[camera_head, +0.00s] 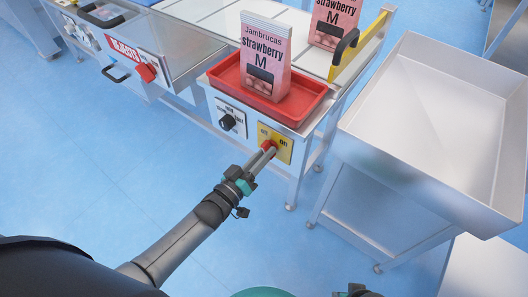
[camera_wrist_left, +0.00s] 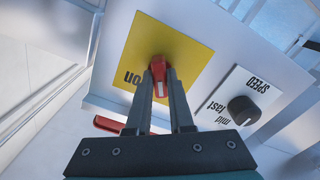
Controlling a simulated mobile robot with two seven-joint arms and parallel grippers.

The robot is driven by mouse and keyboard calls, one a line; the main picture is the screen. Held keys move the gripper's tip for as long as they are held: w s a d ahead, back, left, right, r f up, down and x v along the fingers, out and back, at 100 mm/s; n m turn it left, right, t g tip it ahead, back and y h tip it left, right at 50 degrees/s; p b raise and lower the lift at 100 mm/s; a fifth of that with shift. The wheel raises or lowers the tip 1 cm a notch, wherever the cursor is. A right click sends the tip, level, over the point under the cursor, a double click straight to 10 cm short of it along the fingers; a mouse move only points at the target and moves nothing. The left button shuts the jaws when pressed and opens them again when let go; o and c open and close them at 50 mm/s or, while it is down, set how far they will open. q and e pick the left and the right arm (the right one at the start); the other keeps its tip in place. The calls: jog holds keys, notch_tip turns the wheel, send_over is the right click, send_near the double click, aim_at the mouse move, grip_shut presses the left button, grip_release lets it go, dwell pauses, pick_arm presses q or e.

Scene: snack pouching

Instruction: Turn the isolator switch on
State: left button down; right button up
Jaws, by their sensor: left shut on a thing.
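The isolator switch is a red knob (camera_head: 268,146) on a yellow plate (camera_head: 282,148) on the front of the metal stand. In the head view the plate reads "off" to the left and "on" to the right. My left gripper (camera_head: 269,152) reaches it from below, its fingers shut around the knob. The left wrist view shows the red knob (camera_wrist_left: 158,67) between the two fingertips (camera_wrist_left: 160,76), with "on" beside it and the other label hidden. I cannot tell which label the knob points to. Part of my right gripper (camera_head: 354,291) shows at the bottom edge, too cut off to read.
A black speed knob (camera_head: 227,122) on a white plate sits left of the switch. Above is a red tray (camera_head: 309,101) holding a pink strawberry pouch (camera_head: 263,58). A large metal bin (camera_head: 430,135) stands to the right. A reject panel (camera_head: 133,57) is at upper left.

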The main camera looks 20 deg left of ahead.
pick_arm(q)
jog(key=shift+m+p, duration=0.6)
jog(key=shift+m, duration=7)
pick_arm(e)
jog(key=shift+s+d+f, duration=0.35)
jog(key=shift+s+f, duration=0.1)
jog(key=shift+f, duration=0.2)
jog(key=shift+s+d+f, duration=0.3)
jog(key=shift+s+f, duration=0.15)
jog(key=shift+f, duration=0.15)
jog(key=shift+w+r, duration=0.1)
pick_arm(q)
jog(key=c, duration=0.8)
grip_release()
jog(key=shift+s, duration=0.1)
